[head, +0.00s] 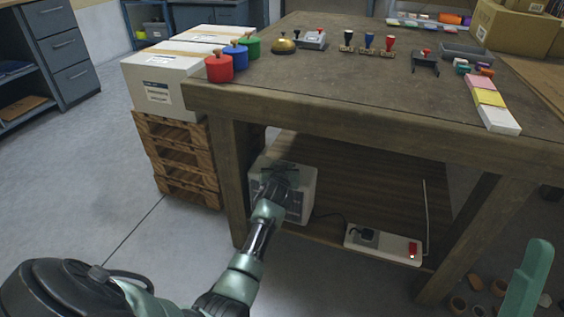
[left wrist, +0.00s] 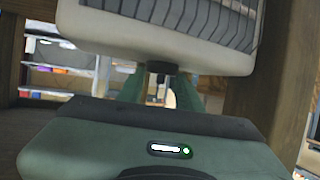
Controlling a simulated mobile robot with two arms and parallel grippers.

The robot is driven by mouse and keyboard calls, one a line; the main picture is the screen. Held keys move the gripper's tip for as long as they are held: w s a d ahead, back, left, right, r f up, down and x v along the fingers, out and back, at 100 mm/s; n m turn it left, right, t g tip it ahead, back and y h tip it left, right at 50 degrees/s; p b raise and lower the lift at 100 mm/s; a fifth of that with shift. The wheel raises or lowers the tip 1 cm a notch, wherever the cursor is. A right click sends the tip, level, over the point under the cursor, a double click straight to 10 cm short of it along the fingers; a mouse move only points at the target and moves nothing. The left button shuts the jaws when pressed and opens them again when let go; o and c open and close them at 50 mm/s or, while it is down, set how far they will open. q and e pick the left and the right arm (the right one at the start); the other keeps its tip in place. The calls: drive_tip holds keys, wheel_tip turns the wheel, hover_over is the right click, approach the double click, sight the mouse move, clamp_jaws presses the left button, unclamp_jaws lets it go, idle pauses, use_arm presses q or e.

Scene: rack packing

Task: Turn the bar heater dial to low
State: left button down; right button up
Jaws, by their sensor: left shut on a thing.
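The bar heater (head: 306,196) is a white box with a dark grille, standing on the low shelf under the workbench. My left gripper (head: 278,175) is at its front, with the arm covering part of it. In the left wrist view the heater (left wrist: 165,52) fills the top, its pale edge and grille showing. There my green left fingers (left wrist: 155,92) are shut on a small dark dial (left wrist: 160,68) at the heater's edge. The dial's marks and setting cannot be read. My right gripper is not in view; a green part at the lower right of the head view seems to be mine.
The workbench (head: 330,115) overhangs the heater, with legs on both sides. A white power strip (head: 385,243) with a red switch and a plug lies right of the heater. Pallets (head: 178,160) with boxes stand left. Stamps and coloured pots are on the top.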

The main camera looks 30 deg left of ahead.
use_arm(q)
drive_tip(key=shift+a+r+m+h+p, duration=0.2)
drive_tip(key=shift+m+h+p, duration=0.15)
drive_tip(key=shift+p, duration=0.35)
drive_tip(key=shift+m+t+h+p, duration=0.35)
drive_tip(key=shift+m+t+p, duration=0.1)
drive_tip(key=shift+p, duration=0.6)
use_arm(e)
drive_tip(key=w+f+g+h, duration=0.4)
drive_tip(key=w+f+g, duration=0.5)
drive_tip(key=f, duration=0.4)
use_arm(q)
drive_tip(key=shift+m+h+p, duration=0.4)
drive_tip(key=shift+h+p, duration=0.1)
drive_tip(key=shift+p, duration=0.3)
drive_tip(key=shift+a+f+m+t+h+p, duration=0.1)
drive_tip(key=shift+m+t+h+p, duration=0.25)
drive_tip(key=shift+h+p, duration=0.3)
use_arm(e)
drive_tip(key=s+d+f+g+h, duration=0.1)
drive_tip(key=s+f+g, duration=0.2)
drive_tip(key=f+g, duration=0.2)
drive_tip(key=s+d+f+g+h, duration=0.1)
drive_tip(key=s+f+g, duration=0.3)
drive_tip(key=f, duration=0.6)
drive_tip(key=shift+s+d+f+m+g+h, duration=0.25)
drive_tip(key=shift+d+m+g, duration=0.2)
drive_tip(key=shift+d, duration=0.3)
